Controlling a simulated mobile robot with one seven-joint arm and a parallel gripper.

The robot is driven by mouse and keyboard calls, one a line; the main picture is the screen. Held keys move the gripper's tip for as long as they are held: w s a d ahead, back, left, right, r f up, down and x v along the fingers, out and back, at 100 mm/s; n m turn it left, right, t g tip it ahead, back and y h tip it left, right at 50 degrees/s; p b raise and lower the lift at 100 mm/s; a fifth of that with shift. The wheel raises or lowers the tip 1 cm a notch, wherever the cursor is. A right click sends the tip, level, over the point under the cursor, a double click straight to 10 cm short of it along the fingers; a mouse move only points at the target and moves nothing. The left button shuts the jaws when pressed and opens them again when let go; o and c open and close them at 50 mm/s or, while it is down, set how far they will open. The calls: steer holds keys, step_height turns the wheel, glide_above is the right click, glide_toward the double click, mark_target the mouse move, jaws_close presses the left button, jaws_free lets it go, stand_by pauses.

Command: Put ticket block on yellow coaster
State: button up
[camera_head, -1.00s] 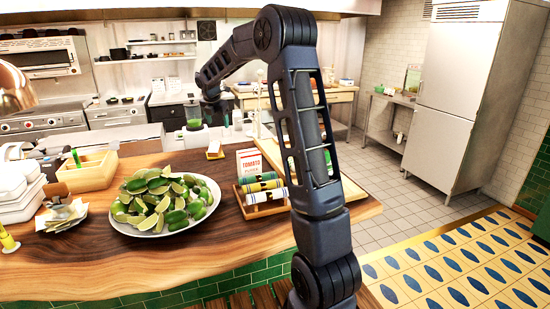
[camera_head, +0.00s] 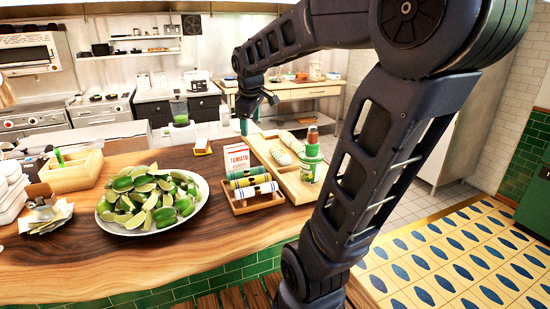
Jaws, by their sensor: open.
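A small white block with yellow at its edge (camera_head: 203,146) lies on the wooden counter, behind the lime plate. It may be the ticket block, but it is too small to be sure. I cannot clearly make out a separate yellow coaster. My gripper (camera_head: 257,113) is open with nothing visible between its fingers. It is above the back of the counter, to the right of the small block and apart from it in the picture, near the far end of the wooden board.
A plate of limes (camera_head: 135,232) fills the front middle. A tomato box (camera_head: 237,160) stands behind a wooden tray (camera_head: 262,207) of rolls. A wooden board (camera_head: 262,146) holds wrapped items and a green-and-white tub (camera_head: 311,168). A green cup (camera_head: 180,110) stands at the back.

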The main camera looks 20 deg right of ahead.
steer(key=s+d+f+m, duration=0.1)
steer(key=s+f+m, duration=0.2)
steer(key=s, duration=0.5)
steer(key=s+f+m+y, duration=0.1)
steer(key=s+f+m, duration=0.2)
steer(key=s+m, duration=0.3)
steer(key=shift+s+d, duration=0.4)
steer(key=shift+s, duration=0.65)
